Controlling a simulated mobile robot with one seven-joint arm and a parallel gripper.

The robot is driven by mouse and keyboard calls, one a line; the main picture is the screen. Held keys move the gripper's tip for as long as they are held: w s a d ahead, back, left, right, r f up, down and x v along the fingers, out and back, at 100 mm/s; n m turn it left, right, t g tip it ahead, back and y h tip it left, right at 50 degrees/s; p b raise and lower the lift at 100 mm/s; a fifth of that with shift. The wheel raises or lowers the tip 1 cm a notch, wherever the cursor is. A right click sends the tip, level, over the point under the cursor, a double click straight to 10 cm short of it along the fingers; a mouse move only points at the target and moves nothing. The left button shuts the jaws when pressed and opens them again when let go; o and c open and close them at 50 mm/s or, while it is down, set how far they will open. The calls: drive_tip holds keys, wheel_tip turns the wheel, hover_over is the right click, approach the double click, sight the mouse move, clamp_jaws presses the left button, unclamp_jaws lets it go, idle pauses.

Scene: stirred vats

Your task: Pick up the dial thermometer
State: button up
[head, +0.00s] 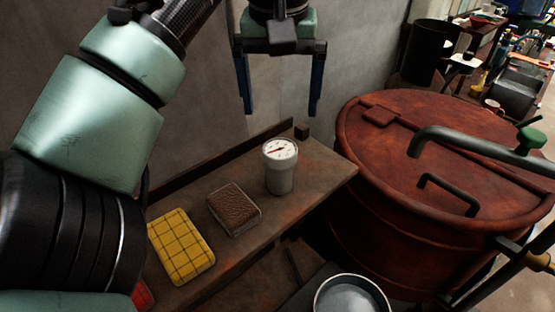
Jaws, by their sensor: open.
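The dial thermometer (280,167) stands upright on a narrow brown shelf (318,172), towards its right end. It is a grey cylinder with a white dial face and a red needle on top. My gripper (281,112) is open and empty, its two blue fingers pointing down. In the picture it is above the thermometer, near the grey wall, and is not touching it. How far apart they are in depth is hard to tell.
A brown textured block (234,208) and a yellow gridded block (180,246) lie left of the thermometer. A small dark block (301,131) sits at the shelf's back edge. A large rust-red lidded vat (440,160) with pipework stands right. A metal bowl (351,299) is below.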

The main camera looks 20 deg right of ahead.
sight(277, 147)
drive_tip(key=shift+s+a+f, duration=0.1)
drive_tip(key=shift+a+f, duration=0.2)
drive_tip(key=shift+a, duration=0.05)
drive_tip(key=f, duration=0.4)
drive_tip(key=f+p, duration=0.1)
drive_tip(key=f, duration=0.1)
drive_tip(key=shift+w+d+f, duration=0.25)
drive_tip(key=shift+w+f, duration=0.05)
drive_tip(key=shift+w, duration=0.1)
drive_tip(key=shift+w+d+f+p, duration=0.1)
drive_tip(key=shift+f+p, duration=0.1)
drive_tip(key=shift+f, duration=0.75)
drive_tip(key=shift+s+d+f+p, duration=0.1)
drive_tip(key=shift+f+p, duration=0.15)
drive_tip(key=shift+f, duration=0.7)
drive_tip(key=shift+w+d+f+p, duration=0.1)
drive_tip(key=shift+f+p, duration=0.1)
drive_tip(key=shift+f, duration=0.75)
drive_tip(key=shift+r, duration=0.1)
drive_tip(key=c, duration=1.5)
